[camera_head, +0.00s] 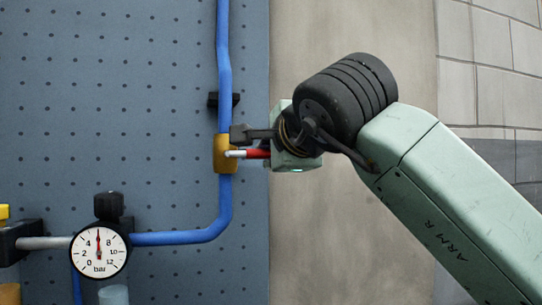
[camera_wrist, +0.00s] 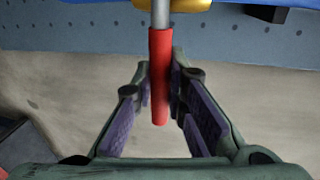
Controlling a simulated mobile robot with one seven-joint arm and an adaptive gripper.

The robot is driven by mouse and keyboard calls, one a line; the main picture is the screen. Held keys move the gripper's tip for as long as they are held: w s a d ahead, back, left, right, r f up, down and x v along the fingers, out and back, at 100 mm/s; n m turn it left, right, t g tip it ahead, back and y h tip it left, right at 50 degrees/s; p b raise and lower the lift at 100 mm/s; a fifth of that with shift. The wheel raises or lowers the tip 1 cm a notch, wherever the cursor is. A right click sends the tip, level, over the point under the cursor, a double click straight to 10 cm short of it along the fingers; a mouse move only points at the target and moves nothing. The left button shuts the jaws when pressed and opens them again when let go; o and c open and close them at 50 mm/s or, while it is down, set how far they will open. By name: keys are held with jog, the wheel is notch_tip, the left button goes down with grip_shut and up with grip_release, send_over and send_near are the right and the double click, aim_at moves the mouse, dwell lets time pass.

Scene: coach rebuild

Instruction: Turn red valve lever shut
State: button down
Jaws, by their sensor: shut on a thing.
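The red valve lever (camera_head: 258,153) sticks out to the right from a yellow-brown valve body (camera_head: 220,160) on a blue pipe (camera_head: 226,92). It lies crosswise to the upright pipe, with a bare silver stem at the valve end. My gripper (camera_head: 255,142) is at the lever from the right, with a dark finger just above it; part of the lever's outer end is hidden. In the wrist view the red lever (camera_wrist: 160,85) runs between the two purple-padded fingers of my gripper (camera_wrist: 160,98), which is shut on it.
A blue-grey pegboard panel (camera_head: 120,90) carries the pipe, with a black pipe clamp (camera_head: 214,100) above the valve. A round bar gauge (camera_head: 99,252) with a black knob (camera_head: 108,206) sits lower left. Bare beige wall (camera_head: 340,240) lies right of the panel.

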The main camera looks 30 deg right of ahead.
jog(key=shift+r, duration=0.15)
dwell(0.3)
jog(key=c, duration=1.6)
grip_release()
jog(key=v, duration=1.2)
jog(key=shift+a, duration=0.15)
